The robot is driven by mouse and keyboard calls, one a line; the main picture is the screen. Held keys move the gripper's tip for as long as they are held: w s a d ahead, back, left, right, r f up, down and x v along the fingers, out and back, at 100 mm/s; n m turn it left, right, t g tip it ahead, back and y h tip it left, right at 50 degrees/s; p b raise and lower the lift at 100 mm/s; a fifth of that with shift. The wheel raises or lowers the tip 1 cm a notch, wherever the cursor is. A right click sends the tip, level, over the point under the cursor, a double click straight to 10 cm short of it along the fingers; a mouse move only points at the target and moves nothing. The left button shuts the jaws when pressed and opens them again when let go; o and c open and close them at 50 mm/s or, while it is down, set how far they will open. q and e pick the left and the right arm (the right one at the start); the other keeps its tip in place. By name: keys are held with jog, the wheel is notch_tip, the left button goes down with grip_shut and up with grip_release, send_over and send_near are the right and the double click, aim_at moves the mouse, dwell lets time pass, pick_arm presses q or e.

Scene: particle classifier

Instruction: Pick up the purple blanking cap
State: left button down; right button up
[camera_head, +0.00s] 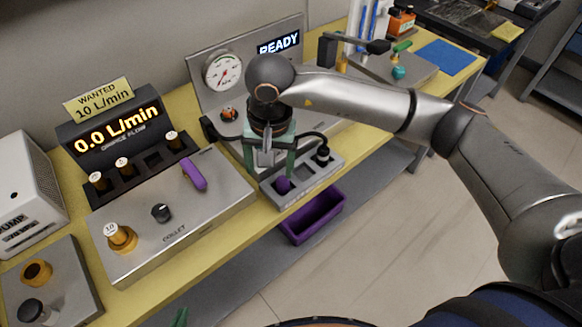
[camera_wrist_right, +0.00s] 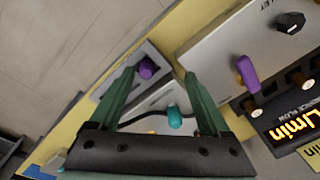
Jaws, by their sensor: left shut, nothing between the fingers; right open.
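The purple blanking cap (camera_head: 284,186) sits in a grey holder (camera_head: 318,183) at the front edge of the bench. It also shows in the right wrist view (camera_wrist_right: 146,69), between the fingertips in the picture and apart from them. My right gripper (camera_head: 268,172) points down over the holder, close to the cap, with its green fingers open and empty. In the right wrist view the gripper (camera_wrist_right: 160,76) has its fingers spread on either side of the cap. My left gripper (camera_head: 180,318) shows only as a green tip at the bottom edge, shut and empty.
A purple bin (camera_head: 313,218) hangs below the bench edge. A black plug with a cable (camera_head: 323,153) stands in the holder beside the cap. A metal panel with a purple lever (camera_head: 194,173) lies to the left. A gauge (camera_head: 223,71) stands behind.

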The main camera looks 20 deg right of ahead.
jog(key=w+d+h, duration=0.1)
jog(key=w+d, duration=0.1)
jog(key=d, duration=0.1)
jog(key=p, duration=0.1)
send_over(283, 180)
jog(key=s, duration=0.1)
jog(key=shift+t, duration=0.4)
jog(key=f, duration=0.5)
jog(key=shift+a, duration=0.35)
jog(key=shift+w+d+f+p, duration=0.1)
jog(key=shift+w+f+p, duration=0.1)
jog(key=shift+f, duration=0.8)
jog(key=shift+w+d+f+p, duration=0.1)
jog(key=shift+w+f+p, duration=0.1)
jog(key=shift+f, duration=0.85)
jog(key=shift+w+d+f+p, duration=0.1)
jog(key=shift+w+f+p, duration=0.1)
jog(key=shift+f, duration=0.8)
jog(key=shift+c, duration=0.2)
grip_shut()
